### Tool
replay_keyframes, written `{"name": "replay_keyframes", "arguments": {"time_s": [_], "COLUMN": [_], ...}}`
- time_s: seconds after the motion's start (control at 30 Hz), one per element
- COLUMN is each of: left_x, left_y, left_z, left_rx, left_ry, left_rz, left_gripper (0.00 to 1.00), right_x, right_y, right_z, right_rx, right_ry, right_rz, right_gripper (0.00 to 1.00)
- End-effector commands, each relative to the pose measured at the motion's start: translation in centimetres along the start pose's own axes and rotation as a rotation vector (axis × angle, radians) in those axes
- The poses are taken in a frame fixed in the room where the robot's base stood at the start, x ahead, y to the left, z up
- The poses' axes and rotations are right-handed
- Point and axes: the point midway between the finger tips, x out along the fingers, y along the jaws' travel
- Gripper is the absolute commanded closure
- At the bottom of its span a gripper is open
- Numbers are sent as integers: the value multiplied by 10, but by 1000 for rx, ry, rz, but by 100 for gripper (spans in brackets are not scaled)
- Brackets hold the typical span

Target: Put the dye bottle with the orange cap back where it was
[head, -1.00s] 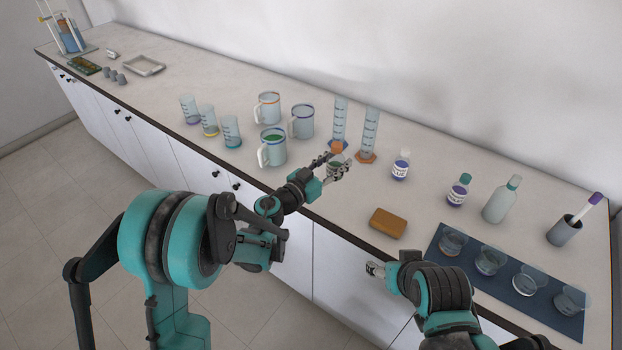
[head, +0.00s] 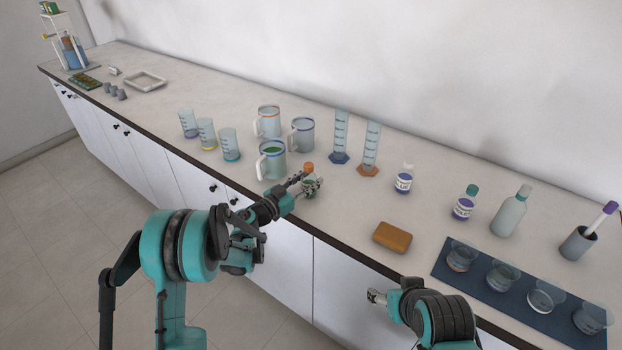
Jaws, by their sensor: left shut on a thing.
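The dye bottle with the orange cap (head: 309,168) is in the head view, near the middle of the counter. My left gripper (head: 310,186) is shut on it, and the fingers hide much of its body. The bottle looks upright, at or just above the counter top; I cannot tell if it touches. It is to the right of the jug with green liquid (head: 272,162).
Two measuring cylinders (head: 369,150) stand behind the bottle. A white-capped bottle (head: 404,180), a teal-capped bottle (head: 464,204) and a sponge (head: 392,237) are to the right. A blue mat (head: 450,273) holds several glass dishes. Several beakers (head: 229,146) and jugs stand left.

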Motion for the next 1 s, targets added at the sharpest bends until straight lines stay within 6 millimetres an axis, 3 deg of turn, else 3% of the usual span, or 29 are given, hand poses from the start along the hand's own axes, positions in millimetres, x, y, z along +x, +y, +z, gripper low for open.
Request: {"name": "replay_keyframes", "arguments": {"time_s": [0.43,0.47,0.53,0.97,1.0], "left_x": [0,0,0,0,-8], "left_y": [0,0,0,0,-1], "left_z": [6,6,5,1,2], "left_rx": [0,0,0,0,0], "left_ry": [0,0,0,0,0], "left_rz": [-1,0,0,0,-3], "left_gripper": [89,56,38,38,38], "right_x": [4,5,4,-4,-5], "right_y": [0,0,0,0,0], "right_z": [3,3,2,-3,-4], "right_rx": [0,0,0,0,0], "right_ry": [0,0,0,0,0], "right_rz": [0,0,0,0,0], "right_gripper": [35,35,35,35,35]}}
